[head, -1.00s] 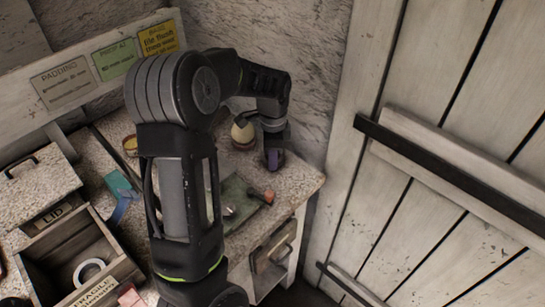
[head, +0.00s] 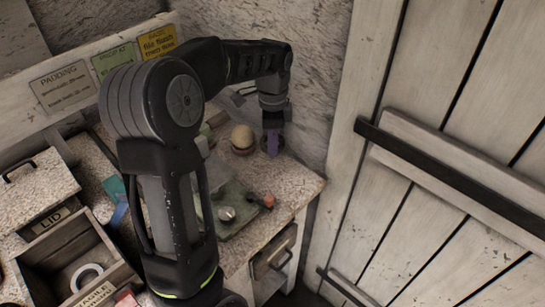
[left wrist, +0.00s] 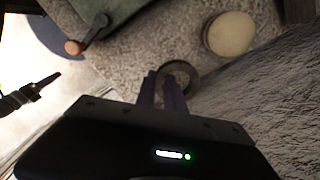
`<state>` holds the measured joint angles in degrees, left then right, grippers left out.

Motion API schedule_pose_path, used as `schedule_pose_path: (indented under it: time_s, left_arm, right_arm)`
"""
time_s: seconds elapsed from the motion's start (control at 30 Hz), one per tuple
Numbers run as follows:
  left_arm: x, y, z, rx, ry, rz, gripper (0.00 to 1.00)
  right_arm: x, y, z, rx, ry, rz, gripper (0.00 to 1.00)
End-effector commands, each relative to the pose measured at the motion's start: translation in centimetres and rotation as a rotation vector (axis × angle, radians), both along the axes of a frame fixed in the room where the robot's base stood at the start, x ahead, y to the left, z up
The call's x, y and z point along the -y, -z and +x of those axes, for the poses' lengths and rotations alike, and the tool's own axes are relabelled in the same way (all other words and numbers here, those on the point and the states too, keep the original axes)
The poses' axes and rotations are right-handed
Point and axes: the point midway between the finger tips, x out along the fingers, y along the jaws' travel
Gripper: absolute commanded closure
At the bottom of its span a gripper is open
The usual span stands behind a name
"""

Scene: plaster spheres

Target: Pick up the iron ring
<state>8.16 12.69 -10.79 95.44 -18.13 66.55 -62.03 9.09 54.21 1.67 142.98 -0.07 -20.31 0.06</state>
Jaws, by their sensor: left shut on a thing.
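In the head view the ring cannot be made out.
A wooden box (head: 66,250) holding a white ring stands left. The rough wall is close behind; a plank door (head: 440,120) is right.

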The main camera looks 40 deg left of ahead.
Motion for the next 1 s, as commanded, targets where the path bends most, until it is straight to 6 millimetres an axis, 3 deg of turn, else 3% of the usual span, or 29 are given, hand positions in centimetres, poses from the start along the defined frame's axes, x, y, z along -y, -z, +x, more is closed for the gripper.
schedule_pose_path:
  time_s: [0.2,1.0]
  left_arm:
    - [0.0,-2.3,0.0,0.001,-0.001,0.001,1.0]
    - [-0.1,-3.1,0.0,-0.001,-0.001,0.0,1.0]
  right_arm:
    - [0.0,0.2,0.0,0.0,0.0,0.0,0.42]
    - [0.0,-0.6,0.0,0.0,-0.001,0.0,0.42]
